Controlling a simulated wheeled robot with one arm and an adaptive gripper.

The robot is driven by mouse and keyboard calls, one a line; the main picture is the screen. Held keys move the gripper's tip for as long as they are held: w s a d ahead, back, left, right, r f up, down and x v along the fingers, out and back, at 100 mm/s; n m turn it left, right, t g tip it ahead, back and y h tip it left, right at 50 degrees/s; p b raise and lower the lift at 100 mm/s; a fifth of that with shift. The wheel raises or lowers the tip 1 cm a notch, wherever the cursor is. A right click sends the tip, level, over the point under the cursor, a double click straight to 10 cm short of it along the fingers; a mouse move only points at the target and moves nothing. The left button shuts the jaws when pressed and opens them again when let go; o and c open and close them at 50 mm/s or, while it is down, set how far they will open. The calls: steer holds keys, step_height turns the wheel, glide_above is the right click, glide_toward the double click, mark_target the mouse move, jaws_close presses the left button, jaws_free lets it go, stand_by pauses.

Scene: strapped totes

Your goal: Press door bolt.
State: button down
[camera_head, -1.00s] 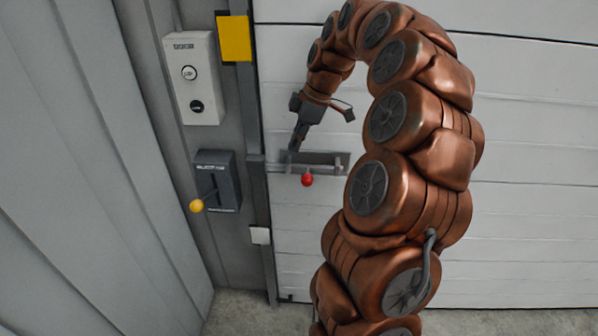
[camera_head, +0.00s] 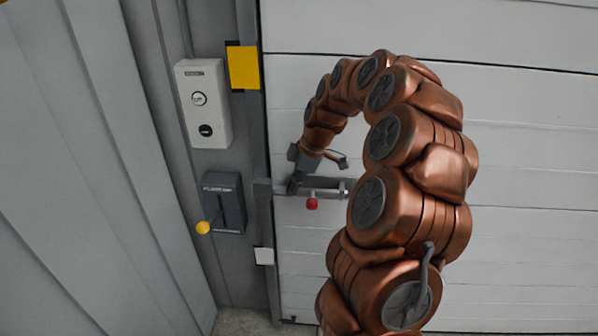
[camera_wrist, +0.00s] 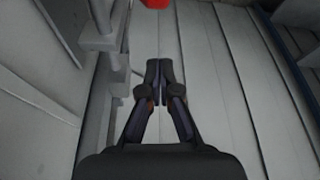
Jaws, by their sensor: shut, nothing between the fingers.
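The door bolt (camera_head: 328,194) is a grey horizontal rod in a bracket on the white panelled door, with a red knob (camera_head: 312,203) hanging below it. In the head view my gripper (camera_head: 292,188) points down at the bolt's left part, up and left of the knob. Whether it touches the bolt cannot be told. In the wrist view the fingers (camera_wrist: 160,68) are together and empty. The red knob (camera_wrist: 155,3) shows at the top edge, beyond the fingertips, and grey bolt hardware (camera_wrist: 100,40) lies to their left.
Left of the door are a white button box (camera_head: 203,103), a yellow plate (camera_head: 243,67) and a dark switch box (camera_head: 226,202) with a yellow-knobbed lever (camera_head: 203,228). A corrugated wall (camera_head: 90,190) closes the left side. My arm hides part of the door.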

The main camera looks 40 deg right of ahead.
steer(key=shift+s+d+f+p, duration=0.25)
steer(key=shift+d+f+p, duration=0.2)
steer(key=shift+f, duration=0.2)
steer(key=shift+s+d+f+p, duration=0.3)
steer(key=shift+f+p, duration=0.2)
steer(key=shift+f, duration=0.2)
steer(key=shift+s+d+f+p, duration=0.2)
steer(key=shift+d+f+p, duration=0.25)
steer(key=shift+f, duration=0.2)
steer(key=shift+f+b, duration=0.1)
steer(key=shift+b, duration=0.2)
